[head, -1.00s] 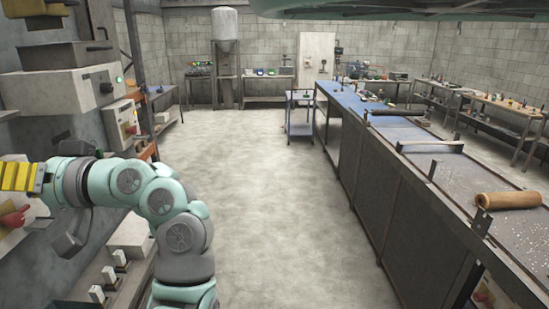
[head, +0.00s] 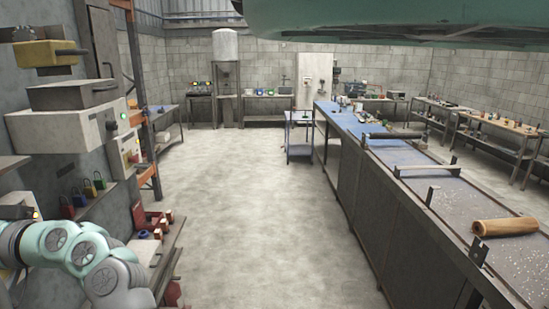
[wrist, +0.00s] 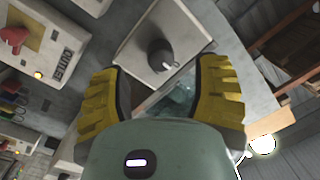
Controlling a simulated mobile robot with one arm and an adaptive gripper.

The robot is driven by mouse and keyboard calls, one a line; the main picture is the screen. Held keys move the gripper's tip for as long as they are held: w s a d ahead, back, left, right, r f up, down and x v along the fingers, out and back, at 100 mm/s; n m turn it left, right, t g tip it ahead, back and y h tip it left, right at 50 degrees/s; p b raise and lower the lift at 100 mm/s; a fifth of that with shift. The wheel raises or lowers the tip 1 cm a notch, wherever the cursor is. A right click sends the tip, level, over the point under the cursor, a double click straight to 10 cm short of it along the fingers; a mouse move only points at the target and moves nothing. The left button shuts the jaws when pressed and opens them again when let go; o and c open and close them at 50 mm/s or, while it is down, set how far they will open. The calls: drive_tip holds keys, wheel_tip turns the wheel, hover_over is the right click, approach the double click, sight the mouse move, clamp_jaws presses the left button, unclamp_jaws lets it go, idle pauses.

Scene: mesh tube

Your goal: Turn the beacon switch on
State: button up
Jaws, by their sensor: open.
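A black rotary knob (wrist: 160,56) with a pale pointer sits on a grey panel (wrist: 135,50) in the wrist view. No label naming it as the beacon switch can be read. My gripper (wrist: 160,78) is open, its yellow ridged fingers spread on either side of the knob in the picture, with nothing held between them. In the head view a black knob (head: 111,125) shows on a pale wall box (head: 60,130), by a small green light. My gripper is outside the head view; only my arm shows at the lower left.
Coloured padlocks (head: 82,195) hang below the wall boxes. A long workbench (head: 375,215) runs along the right. The floor (head: 255,200) between is clear.

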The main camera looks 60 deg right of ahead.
drive_tip(key=p+x, duration=0.1)
drive_tip(key=x, duration=0.2)
drive_tip(key=shift+w+a+r+p, duration=0.1)
drive_tip(key=shift+w+a+p, duration=0.2)
drive_tip(key=shift+p, duration=0.1)
drive_tip(key=shift+w+a, duration=0.1)
drive_tip(key=shift+a, duration=0.05)
drive_tip(key=shift+o, duration=0.2)
clamp_jaws()
